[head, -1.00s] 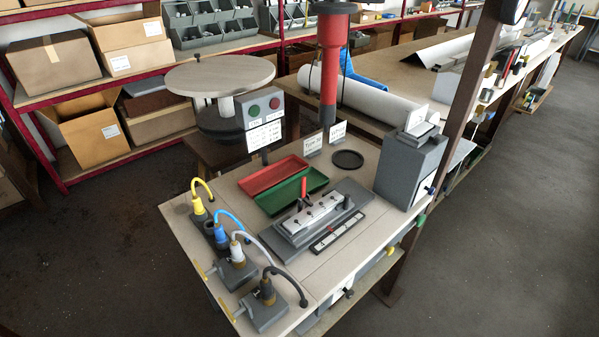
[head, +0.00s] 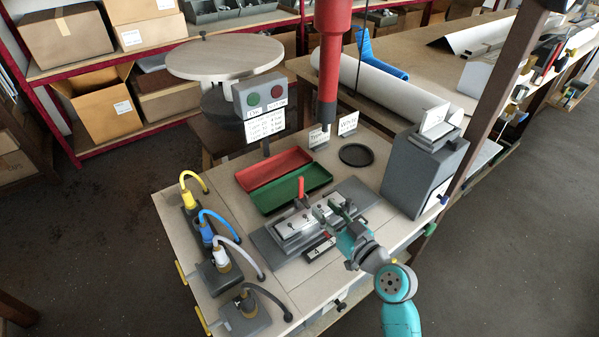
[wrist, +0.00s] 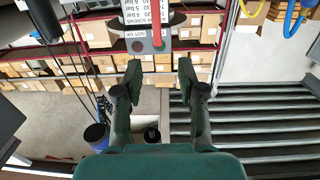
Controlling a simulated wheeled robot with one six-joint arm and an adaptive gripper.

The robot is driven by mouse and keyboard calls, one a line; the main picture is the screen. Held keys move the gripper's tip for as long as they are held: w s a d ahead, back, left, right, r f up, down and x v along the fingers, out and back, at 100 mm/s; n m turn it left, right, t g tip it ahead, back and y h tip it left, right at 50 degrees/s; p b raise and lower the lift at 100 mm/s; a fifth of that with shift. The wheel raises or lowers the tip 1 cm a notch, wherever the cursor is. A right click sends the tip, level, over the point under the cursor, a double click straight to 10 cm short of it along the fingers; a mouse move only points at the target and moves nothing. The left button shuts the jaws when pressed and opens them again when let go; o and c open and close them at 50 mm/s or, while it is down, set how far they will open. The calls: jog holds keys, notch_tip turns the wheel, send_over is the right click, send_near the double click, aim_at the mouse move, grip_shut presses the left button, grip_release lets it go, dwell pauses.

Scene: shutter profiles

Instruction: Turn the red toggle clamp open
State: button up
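The red toggle clamp (head: 301,187) has its red handle standing roughly upright on the grey fixture (head: 267,241), which sits on the bench. My gripper (head: 330,209) is over the right part of the fixture, to the right of the red handle and apart from it in the head view. In the wrist view my gripper (wrist: 160,80) is open with nothing between its two dark green fingers. A red upright bar, seemingly the clamp handle (wrist: 156,20), shows beyond the fingertips there. The clamp's base is too small to make out.
A red tray (head: 273,168) and a green tray (head: 312,179) lie behind the fixture. A grey box-shaped unit (head: 422,170) stands to the right. A red and dark column (head: 330,60) hangs above the bench. Several cabled connectors (head: 221,257) stand at the left.

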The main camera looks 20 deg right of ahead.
aim_at(302, 179)
jog(key=x, duration=0.4)
jog(key=r+x, duration=0.1)
jog(key=x, duration=0.7)
jog(key=shift+w+d+r, duration=0.2)
jog(key=shift+w+r, duration=0.05)
jog(key=shift+r, duration=0.1)
grip_shut()
